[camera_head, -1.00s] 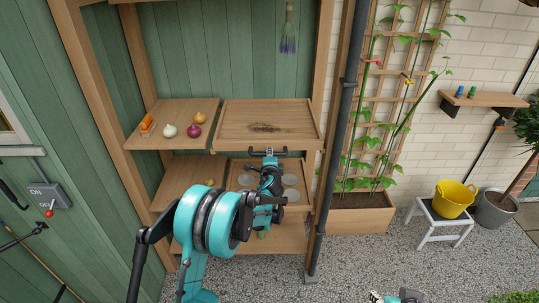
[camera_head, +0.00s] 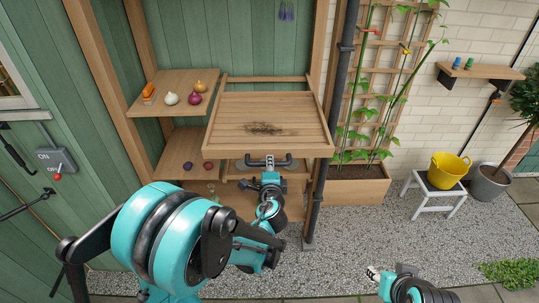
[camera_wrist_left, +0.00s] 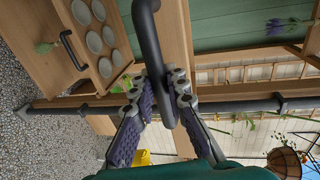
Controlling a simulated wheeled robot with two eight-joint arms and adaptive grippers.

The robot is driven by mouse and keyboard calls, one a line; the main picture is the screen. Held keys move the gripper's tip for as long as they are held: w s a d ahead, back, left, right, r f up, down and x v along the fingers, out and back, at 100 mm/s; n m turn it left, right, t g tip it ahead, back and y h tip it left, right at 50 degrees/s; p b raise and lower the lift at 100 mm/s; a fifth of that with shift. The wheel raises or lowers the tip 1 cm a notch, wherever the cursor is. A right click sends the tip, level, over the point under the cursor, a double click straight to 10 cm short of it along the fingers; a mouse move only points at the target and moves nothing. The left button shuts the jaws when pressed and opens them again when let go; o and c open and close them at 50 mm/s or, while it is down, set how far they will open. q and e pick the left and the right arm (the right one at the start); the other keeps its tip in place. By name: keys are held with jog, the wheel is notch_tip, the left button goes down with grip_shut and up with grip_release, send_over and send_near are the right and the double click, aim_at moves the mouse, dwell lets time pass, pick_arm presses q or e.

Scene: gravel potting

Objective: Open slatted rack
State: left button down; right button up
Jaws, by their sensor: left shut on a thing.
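The slatted rack (camera_head: 235,140) is a wooden slatted tray with a dark soil stain, in the middle of the shelf unit. It stands pulled out toward me, with an open gap between it and the back rail. Its dark bar handle (camera_head: 286,161) is on the front edge. My left gripper (camera_head: 269,163) is shut on this handle near its middle. In the left wrist view the handle (camera_wrist_left: 149,40) passes between the two purple-padded fingers. My right gripper (camera_head: 372,273) shows only in part at the lower right edge, apart from the rack; its jaws are unclear.
A side shelf (camera_head: 149,105) at left holds onions and an orange item. Below the rack is a drawer with round pale dishes (camera_wrist_left: 94,42) and its own handle (camera_wrist_left: 73,50). A dark drainpipe (camera_head: 334,120) stands close to the rack's right. The gravel in front is open.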

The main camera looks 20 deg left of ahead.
pick_arm(q)
jog(key=shift+s+d, duration=0.2)
jog(key=shift+s, duration=0.4)
jog(key=c, duration=1.5)
grip_release()
jog(key=v, duration=1.2)
